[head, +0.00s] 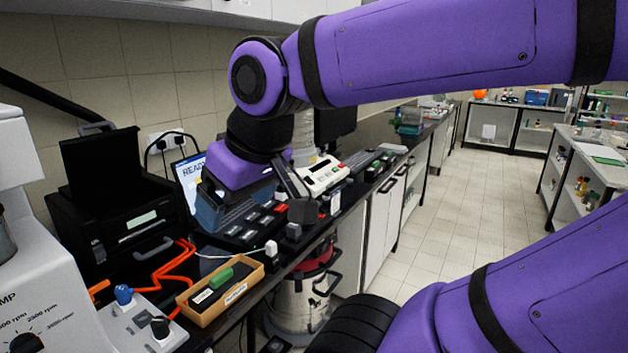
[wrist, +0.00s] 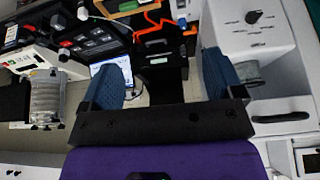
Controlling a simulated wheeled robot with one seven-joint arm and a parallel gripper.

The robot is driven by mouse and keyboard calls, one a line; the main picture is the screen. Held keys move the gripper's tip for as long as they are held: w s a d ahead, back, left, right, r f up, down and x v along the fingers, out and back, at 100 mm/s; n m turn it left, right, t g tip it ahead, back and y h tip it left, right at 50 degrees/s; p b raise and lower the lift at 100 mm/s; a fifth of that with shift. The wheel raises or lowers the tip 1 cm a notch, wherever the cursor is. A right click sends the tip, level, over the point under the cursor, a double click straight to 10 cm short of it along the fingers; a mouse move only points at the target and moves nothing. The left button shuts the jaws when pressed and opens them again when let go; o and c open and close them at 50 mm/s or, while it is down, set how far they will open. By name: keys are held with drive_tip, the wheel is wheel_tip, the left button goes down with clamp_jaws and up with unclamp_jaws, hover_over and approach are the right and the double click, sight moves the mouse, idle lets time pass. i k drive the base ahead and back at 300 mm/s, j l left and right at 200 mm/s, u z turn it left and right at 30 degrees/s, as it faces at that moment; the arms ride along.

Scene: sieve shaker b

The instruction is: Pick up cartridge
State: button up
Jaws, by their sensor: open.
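A green block (head: 221,278), which may be the cartridge, lies in a small open cardboard tray (head: 233,303) on the black bench, beside a dark piece with a white label. Which piece the task means I cannot tell for sure. The green block also shows at the top edge of the wrist view (wrist: 128,6). My gripper (wrist: 158,62) is open and empty, its two blue fingers wide apart. In the head view it hangs above the bench behind the tray, apart from it, with one blue finger visible and the rest mostly hidden by my wrist.
A black machine (head: 120,225) stands behind orange tubing (head: 168,268). A white-grey machine (head: 45,260) with a dial is at left, a knobbed box (head: 142,322) beside the tray. A black rack (head: 250,226), laptop (head: 188,172) and white instrument (head: 322,175) crowd the bench. The floor aisle is clear.

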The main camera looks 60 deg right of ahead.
sight(377, 167)
drive_tip(key=z, duration=2.05)
drive_tip(key=i+l+u, duration=0.3)
drive_tip(key=i+l, duration=0.8)
drive_tip(key=i, duration=0.35)
drive_tip(key=i+l+u, duration=0.3)
drive_tip(key=i+l, duration=1.05)
drive_tip(key=l, duration=0.1)
